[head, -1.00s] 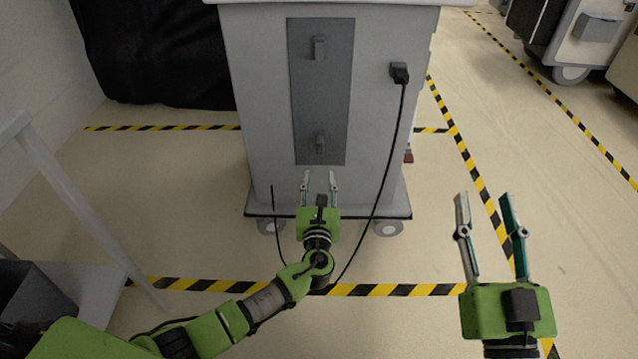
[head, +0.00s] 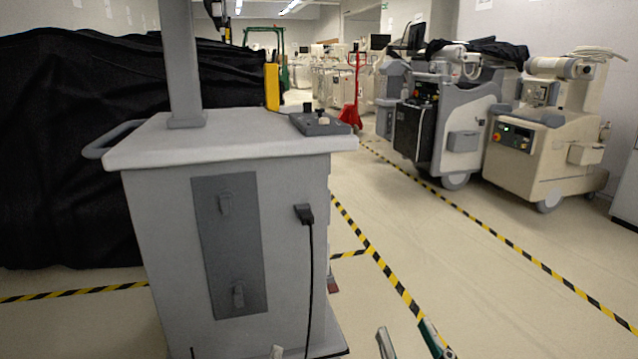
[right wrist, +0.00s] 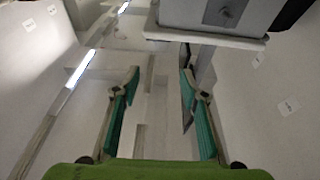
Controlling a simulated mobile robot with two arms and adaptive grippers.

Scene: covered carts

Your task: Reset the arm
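My right gripper (head: 408,340) shows only its two fingertips at the bottom edge of the head view, apart from each other. In the right wrist view the right gripper (right wrist: 160,78) is open, with two teal-padded fingers wide apart and nothing between them.
A grey cart (head: 165,235) with a plugged-in black cable (head: 309,275) stands close in front. Black-covered equipment (head: 65,150) is behind it. Wheeled machines (head: 455,125) and a red pallet jack (head: 352,100) stand farther back. The floor (head: 480,290) at right is clear, with striped tape lines.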

